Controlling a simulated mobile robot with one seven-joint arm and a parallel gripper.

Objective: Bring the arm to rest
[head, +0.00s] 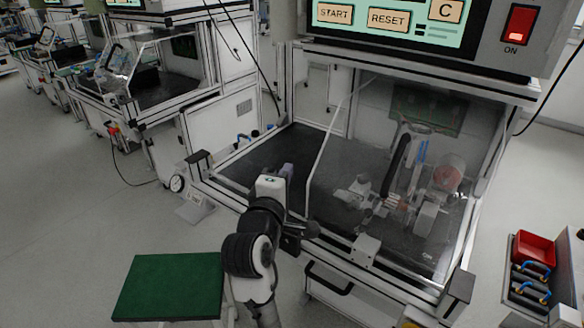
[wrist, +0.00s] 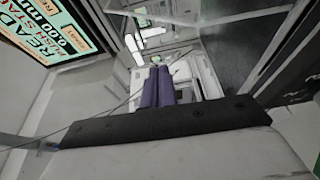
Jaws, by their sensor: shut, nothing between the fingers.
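My arm rises from the bottom middle of the head view, in front of the test station, with its wrist at the station's front left. My gripper (head: 287,170) shows small there, over the dark station floor and left of the clear guard. In the wrist view my gripper (wrist: 158,72) shows as two purple fingers side by side, pressed together with nothing between them. The fingers point away from the camera, and no object touches them that I can see.
The test station (head: 345,245) holds fixtures behind a clear guard (head: 328,140). A screen (head: 390,18) and red switch (head: 519,24) sit above. A green-topped stand (head: 168,286) is at lower left. A red bin (head: 535,249) stands at right. Grey floor (head: 60,200) is open at left.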

